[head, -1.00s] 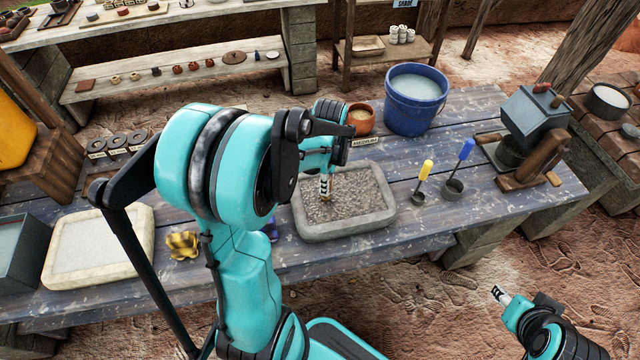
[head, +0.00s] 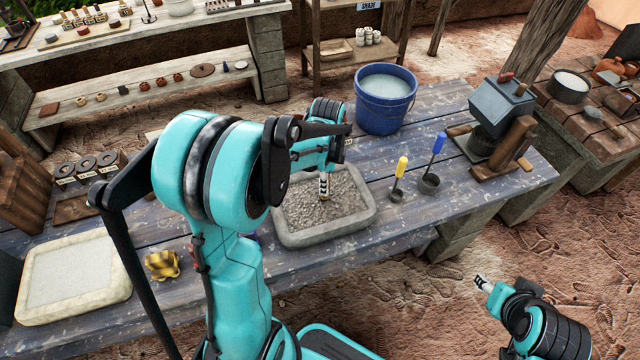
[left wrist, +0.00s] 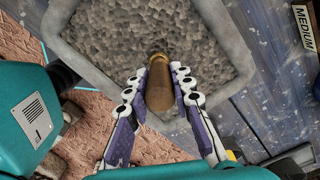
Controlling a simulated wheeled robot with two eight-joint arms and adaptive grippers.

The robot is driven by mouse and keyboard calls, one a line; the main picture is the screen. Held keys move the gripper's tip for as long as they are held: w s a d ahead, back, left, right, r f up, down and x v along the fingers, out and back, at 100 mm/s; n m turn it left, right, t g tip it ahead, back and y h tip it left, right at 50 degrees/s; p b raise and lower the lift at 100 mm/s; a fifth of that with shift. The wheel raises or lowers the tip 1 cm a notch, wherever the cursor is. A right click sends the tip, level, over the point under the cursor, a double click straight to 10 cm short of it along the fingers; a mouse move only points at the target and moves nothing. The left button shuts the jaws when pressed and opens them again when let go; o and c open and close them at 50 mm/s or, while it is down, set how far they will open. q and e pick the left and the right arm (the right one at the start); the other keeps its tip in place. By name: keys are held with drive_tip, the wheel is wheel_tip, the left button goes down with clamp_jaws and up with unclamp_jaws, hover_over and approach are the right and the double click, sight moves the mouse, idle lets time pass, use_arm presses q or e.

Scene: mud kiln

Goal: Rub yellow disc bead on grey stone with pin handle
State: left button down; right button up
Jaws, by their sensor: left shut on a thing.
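The grey stone (head: 290,239) is a shallow block with a raised rim and a rough, pebbly grey face. It lies on the blue-grey bench and also shows in the left wrist view (left wrist: 232,28). My left gripper (head: 325,194) is over the middle of its face. In the left wrist view the left gripper (left wrist: 159,88) is shut on a brown pin handle (left wrist: 158,92), whose far end is at the stone's face. I cannot make out the yellow disc bead; contact with the stone is unclear. My right gripper (head: 483,284) hangs off the bench's front, its jaws too small to read.
A yellow-handled tool (head: 400,169) and a blue-handled tool (head: 438,144) stand in small pots right of the stone. A blue bucket (head: 384,112) stands behind. A pale tray (head: 75,275) and a yellow-black object (head: 162,265) are at left. A "MEDIUM" label (left wrist: 304,27) lies beside the stone.

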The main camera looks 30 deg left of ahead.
use_arm(q)
drive_tip(key=shift+w+d, duration=2.2)
drive_tip(key=shift+w, duration=0.25)
drive_tip(key=shift+s+a, duration=1.7)
drive_tip(key=shift+s, duration=0.25)
drive_tip(key=shift+s+a, duration=1.65)
drive_tip(key=shift+s, duration=0.3)
drive_tip(key=shift+s+a, duration=1.7)
drive_tip(key=shift+s, duration=0.25)
